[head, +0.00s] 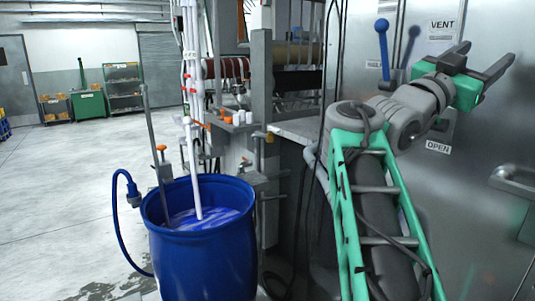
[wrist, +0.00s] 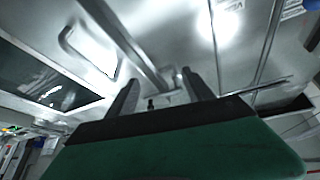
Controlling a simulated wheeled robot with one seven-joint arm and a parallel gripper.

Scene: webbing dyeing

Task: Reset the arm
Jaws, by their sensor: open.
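My gripper (head: 484,62) is at the upper right of the head view, raised in front of a grey metal cabinet. Its two dark fingers are spread apart with nothing between them. My arm, with a green frame, rises from the bottom right and bends toward the right at the top. In the wrist view my gripper (wrist: 158,86) shows two dark fingers apart, with metal panels and bars beyond them.
The metal cabinet (head: 470,200) has VENT and OPEN labels, a blue-knobbed lever (head: 383,45) left of my gripper and a handle (head: 512,178) at right. A blue barrel (head: 205,250) of liquid with white pipes stands left of my arm.

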